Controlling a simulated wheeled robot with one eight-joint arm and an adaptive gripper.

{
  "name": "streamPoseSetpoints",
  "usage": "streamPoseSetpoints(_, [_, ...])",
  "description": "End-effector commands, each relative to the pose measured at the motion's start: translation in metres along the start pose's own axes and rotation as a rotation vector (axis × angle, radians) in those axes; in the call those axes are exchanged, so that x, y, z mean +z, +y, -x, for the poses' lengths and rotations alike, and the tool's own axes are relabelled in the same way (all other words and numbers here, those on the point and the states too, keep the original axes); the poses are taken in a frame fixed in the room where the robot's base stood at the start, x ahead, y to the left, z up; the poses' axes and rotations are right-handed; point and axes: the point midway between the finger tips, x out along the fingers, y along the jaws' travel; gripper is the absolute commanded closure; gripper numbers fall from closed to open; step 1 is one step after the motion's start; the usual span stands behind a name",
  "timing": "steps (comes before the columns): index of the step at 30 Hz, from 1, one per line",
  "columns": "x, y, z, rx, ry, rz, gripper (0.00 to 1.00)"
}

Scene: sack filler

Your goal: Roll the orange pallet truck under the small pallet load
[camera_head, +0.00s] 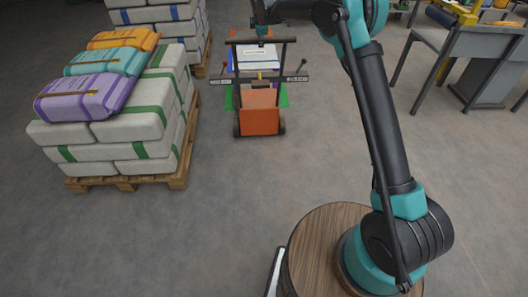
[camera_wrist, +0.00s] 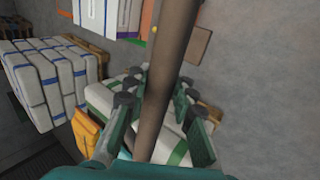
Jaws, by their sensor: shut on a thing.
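The orange pallet truck (camera_head: 259,121) stands on the floor in the upper middle of the head view, its orange body and dark wheels towards me. Its upright frame carries a dark crossbar (camera_head: 280,41) at the top. My gripper (camera_head: 262,31) is at the middle of this bar. In the wrist view a dark brown bar (camera_wrist: 172,65) runs between the fingers, and my gripper (camera_wrist: 155,115) is shut on it. A small load with white and blue parts (camera_head: 260,60) shows behind the truck frame, partly hidden. I cannot tell how far the forks are under it.
A pallet (camera_head: 127,183) of pale sacks with purple, teal and orange sacks on top stands left of the truck. Another stack (camera_head: 160,30) stands behind it. Grey metal furniture (camera_head: 470,42) is at the upper right. The floor between the truck and my base is clear.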

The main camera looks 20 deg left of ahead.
Motion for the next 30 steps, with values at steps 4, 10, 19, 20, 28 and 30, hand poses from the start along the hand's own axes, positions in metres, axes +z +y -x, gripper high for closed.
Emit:
streamPoseSetpoints(4, [-0.001, 0.008, -0.004, 0.003, 0.001, 0.001, 1.00])
streamPoseSetpoints(10, [-0.001, 0.017, -0.010, 0.003, 0.001, 0.002, 1.00])
streamPoseSetpoints(19, [-0.001, 0.030, -0.019, 0.003, 0.002, 0.001, 1.00])
streamPoseSetpoints(20, [-0.001, 0.032, -0.020, 0.003, 0.002, 0.001, 1.00])
streamPoseSetpoints(28, [-0.001, 0.044, -0.028, 0.003, 0.002, 0.000, 1.00])
streamPoseSetpoints(30, [-0.001, 0.047, -0.030, 0.003, 0.002, 0.000, 1.00])
